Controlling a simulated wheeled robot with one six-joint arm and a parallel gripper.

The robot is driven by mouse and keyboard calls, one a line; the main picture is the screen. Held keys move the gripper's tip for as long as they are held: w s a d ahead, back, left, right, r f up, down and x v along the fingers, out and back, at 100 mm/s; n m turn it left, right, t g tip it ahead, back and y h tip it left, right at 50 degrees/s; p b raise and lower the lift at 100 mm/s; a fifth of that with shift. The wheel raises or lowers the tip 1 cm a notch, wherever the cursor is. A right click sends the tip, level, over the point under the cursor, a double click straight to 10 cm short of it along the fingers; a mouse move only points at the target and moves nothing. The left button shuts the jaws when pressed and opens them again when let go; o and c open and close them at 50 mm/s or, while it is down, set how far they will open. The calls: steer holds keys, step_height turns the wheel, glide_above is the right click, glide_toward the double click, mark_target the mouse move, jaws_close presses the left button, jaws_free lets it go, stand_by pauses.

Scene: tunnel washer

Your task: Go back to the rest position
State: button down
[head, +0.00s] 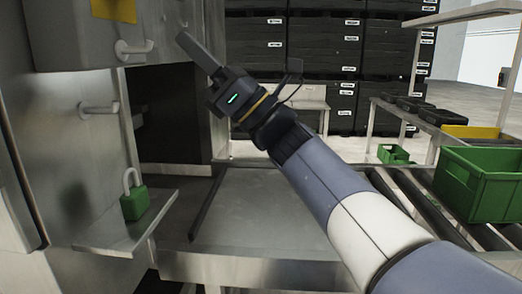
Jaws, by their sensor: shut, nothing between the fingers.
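My gripper (194,48) is at the end of my arm, which reaches in from the lower right. It is raised in front of the steel washer housing (85,75), with its fingers pointing up and left. The fingers look closed together, with nothing between them. The fingertips are near the lower edge of the upper steel panel; I cannot tell whether they touch it. The dark washer opening (165,110) is below and behind the gripper. My arm hides part of the steel table (255,215) and the roller track.
A green padlock (134,201) stands on a small steel shelf (115,235) at left. Handles (98,108) stick out of the housing. A green crate (480,185) sits on rollers (415,205) at right. Black crates (320,60) are stacked behind.

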step_height(320, 180, up, 4)
steer(key=p, duration=0.4)
steer(key=shift+s+a+r, duration=0.1)
steer(key=shift+a, duration=0.05)
stand_by(0.3)
